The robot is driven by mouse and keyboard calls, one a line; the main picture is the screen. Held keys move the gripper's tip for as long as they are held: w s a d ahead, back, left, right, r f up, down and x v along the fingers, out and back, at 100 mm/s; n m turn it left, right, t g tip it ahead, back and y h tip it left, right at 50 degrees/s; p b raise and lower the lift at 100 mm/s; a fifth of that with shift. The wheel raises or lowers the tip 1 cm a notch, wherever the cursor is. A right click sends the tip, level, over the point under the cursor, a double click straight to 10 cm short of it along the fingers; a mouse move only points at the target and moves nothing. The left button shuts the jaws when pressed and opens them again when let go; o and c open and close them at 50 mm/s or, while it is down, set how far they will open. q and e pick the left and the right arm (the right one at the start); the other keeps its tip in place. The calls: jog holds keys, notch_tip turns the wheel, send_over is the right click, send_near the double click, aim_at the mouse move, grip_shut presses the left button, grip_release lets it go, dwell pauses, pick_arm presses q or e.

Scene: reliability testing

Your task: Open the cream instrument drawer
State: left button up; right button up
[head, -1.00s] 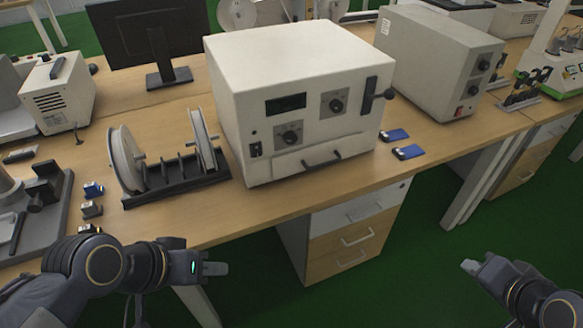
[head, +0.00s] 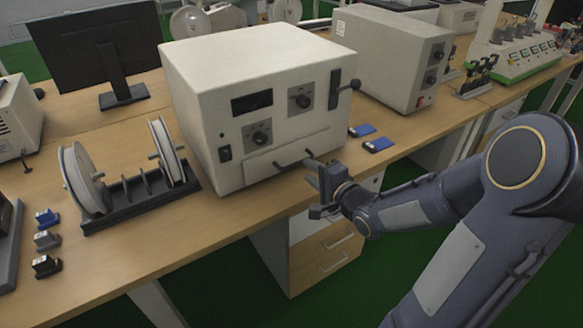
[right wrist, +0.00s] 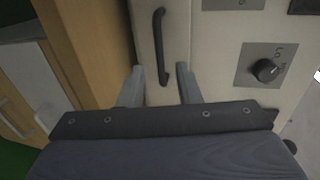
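The cream instrument (head: 262,75) stands on the wooden bench. Its drawer (head: 262,166) is a low front panel with a dark bar handle (head: 284,165), and it looks shut. My right gripper (head: 312,172) is at the right end of the handle, in front of the panel. In the right wrist view the two fingers of the gripper (right wrist: 160,74) are apart, and the handle (right wrist: 160,48) lies between and just beyond their tips. I see no finger clearly touching it. My left gripper is out of view.
Two blue items (head: 378,144) lie right of the instrument. A black rack with reels (head: 130,196) stands to its left. A second cream box (head: 388,55) stands behind right. Bench drawers (head: 325,257) are below the right arm. The bench front edge is mostly clear.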

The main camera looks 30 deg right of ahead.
jog(key=x, duration=0.5)
jog(key=shift+b, duration=0.3)
grip_shut()
